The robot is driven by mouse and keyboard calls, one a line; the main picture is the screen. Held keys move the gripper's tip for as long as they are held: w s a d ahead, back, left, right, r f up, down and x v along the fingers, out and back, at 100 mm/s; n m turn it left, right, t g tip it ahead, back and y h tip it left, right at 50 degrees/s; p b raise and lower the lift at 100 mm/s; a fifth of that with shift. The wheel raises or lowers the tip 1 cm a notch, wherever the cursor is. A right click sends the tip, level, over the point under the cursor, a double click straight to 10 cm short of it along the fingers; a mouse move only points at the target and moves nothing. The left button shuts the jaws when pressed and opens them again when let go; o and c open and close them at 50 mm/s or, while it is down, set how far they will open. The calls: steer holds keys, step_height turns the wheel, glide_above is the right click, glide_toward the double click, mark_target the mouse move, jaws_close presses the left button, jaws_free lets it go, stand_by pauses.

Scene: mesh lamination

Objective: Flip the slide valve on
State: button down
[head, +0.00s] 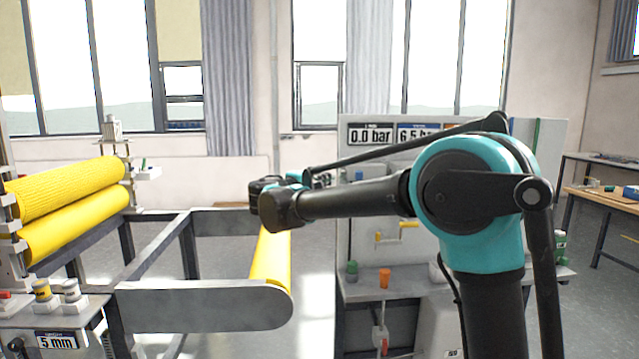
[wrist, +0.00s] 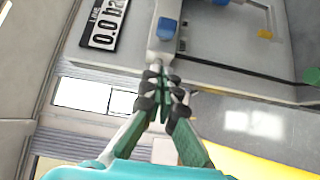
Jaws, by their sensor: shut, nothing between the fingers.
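A pale fitting with a blue block (wrist: 167,28) sits on the grey panel in the wrist view; it looks like the slide valve, but whether it is on or off I cannot tell. My gripper (wrist: 157,74) is shut and empty, its dark fingertips just below the fitting's lower end. Whether they touch it I cannot tell. The pressure display (wrist: 103,25) beside the fitting reads 0.0 bar; in the head view this display (head: 370,135) also reads 0.0 bar. My arm covers part of the panel there.
A second display (head: 418,134) reads about 6.5 bar, partly covered by my arm. A yellow crank handle (head: 397,233) sticks out lower on the panel. Green and orange (head: 385,277) pieces stand on the ledge below. The yellow-rollered machine (head: 75,195) fills the left.

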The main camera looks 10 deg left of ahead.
steer(key=w+d, duration=0.4)
steer(key=d, duration=0.1)
steer(key=shift+d, duration=0.25)
steer(key=w+d, duration=0.1)
steer(key=d, duration=0.5)
steer(key=shift+w+d, duration=0.15)
steer(key=shift+w, duration=0.2)
